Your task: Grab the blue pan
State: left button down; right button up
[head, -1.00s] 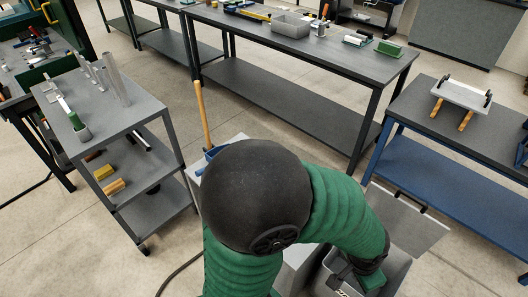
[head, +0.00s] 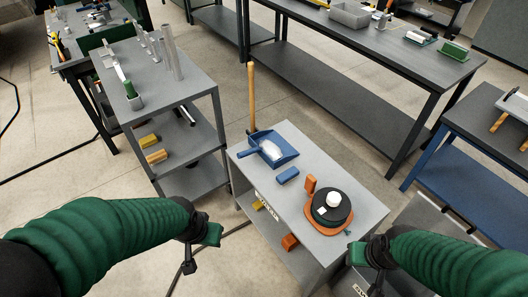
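The blue pan (head: 284,158) is a shallow dustpan lying on the top of a small grey cart (head: 342,242), at its far left corner. Its handle (head: 247,153) points left, and a white lump (head: 271,151) lies in it. My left gripper (head: 198,245) is low and left of the cart, apart from the pan. My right gripper (head: 370,264) is by the cart's near right corner, also apart from the pan. Neither gripper's finger opening shows clearly.
A wooden pole (head: 251,95) stands upright behind the pan. A blue block (head: 288,175), an orange block (head: 310,184) and a black disc on an orange base (head: 313,222) share the cart top. A grey shelf cart (head: 196,83) stands left; a long workbench (head: 400,68) is behind.

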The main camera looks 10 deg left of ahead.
aim_at(275, 151)
jog(key=u, duration=0.2)
jog(key=i+j, duration=1.35)
jog(key=j, duration=0.2)
jog(key=i+l+z, duration=0.05)
